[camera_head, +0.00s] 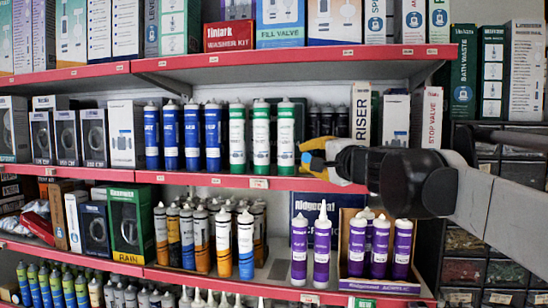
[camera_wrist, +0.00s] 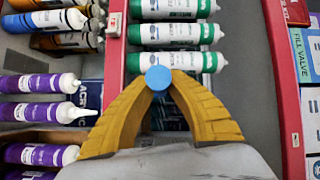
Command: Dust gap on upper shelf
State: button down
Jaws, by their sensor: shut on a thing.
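My gripper (camera_head: 308,160) reaches in from the right to the front of the middle red-edged shelf (camera_head: 240,182), just right of the green-and-white tubes (camera_head: 261,135). In the wrist view, my gripper (camera_wrist: 158,82) has its yellow fingers closed on a blue round thing (camera_wrist: 158,77), seen end-on. The rest of that thing is hidden, so I cannot tell if it is a duster. Dark cylinders (camera_head: 321,121) stand farther back on this shelf, behind a space without front tubes. The nearest green-and-white tube (camera_wrist: 178,62) appears close beside the blue end; I cannot tell if they touch.
The topmost red-edged shelf (camera_head: 290,58) runs above my gripper. Blue tubes (camera_head: 171,135) stand left of the green ones; a RISER box (camera_head: 361,112) stands right of the space. Purple tubes (camera_head: 321,250) stand on the shelf below. Dark drawers (camera_head: 462,272) are at right.

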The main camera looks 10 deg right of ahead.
jog(key=shift+w+d, duration=0.2)
jog(key=shift+w, duration=0.25)
jog(key=s+d+r+p, duration=0.2)
jog(key=d+r, duration=0.1)
jog(key=d, duration=0.3)
jog(key=s+a, duration=0.2)
jog(key=s, duration=0.4)
jog(key=s+a+p, duration=0.1)
jog(key=s+a, duration=0.1)
jog(key=s, duration=0.4)
jog(key=shift+s+a+f, duration=0.25)
jog(key=shift+s+f, duration=0.1)
dwell(0.9)
dwell(0.7)
